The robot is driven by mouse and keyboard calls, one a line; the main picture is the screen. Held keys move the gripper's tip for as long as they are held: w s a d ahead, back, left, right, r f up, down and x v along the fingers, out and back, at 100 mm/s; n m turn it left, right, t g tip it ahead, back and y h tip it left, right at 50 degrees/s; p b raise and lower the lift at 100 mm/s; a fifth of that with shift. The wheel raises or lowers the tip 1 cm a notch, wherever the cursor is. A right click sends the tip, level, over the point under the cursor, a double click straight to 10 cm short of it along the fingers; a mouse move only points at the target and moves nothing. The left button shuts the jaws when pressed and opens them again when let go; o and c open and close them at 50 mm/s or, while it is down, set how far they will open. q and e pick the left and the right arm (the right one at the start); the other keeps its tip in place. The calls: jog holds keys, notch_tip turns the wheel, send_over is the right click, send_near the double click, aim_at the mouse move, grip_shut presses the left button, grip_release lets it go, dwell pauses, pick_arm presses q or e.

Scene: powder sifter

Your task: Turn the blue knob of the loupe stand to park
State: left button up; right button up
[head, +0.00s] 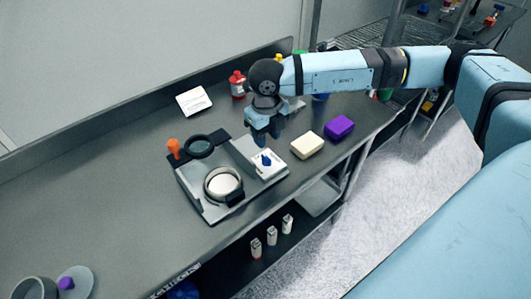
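The loupe stand (208,212) is a grey base on the bench, with a dark-ringed lens (199,146) at its back and a round pale dish in a dark ring (223,184) at its front. The blue knob (266,160) sits on a white plate (270,170) at the stand's right side. Markings on the plate are too small to read. My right gripper (265,140) points down just above and behind the knob, apart from it. Its two fingers look spread, with nothing between them. My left gripper is out of view.
An orange knob (173,148) stands at the stand's back left. A cream block (307,145) and a purple block (339,127) lie to the right. A red bottle (237,85) and a white card (193,100) are behind. The bench's left part is mostly clear.

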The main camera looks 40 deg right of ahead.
aim_at(266, 156)
notch_tip(266, 156, down, 8)
jog(key=shift+r, duration=0.1)
jog(key=shift+c, duration=0.4)
grip_shut()
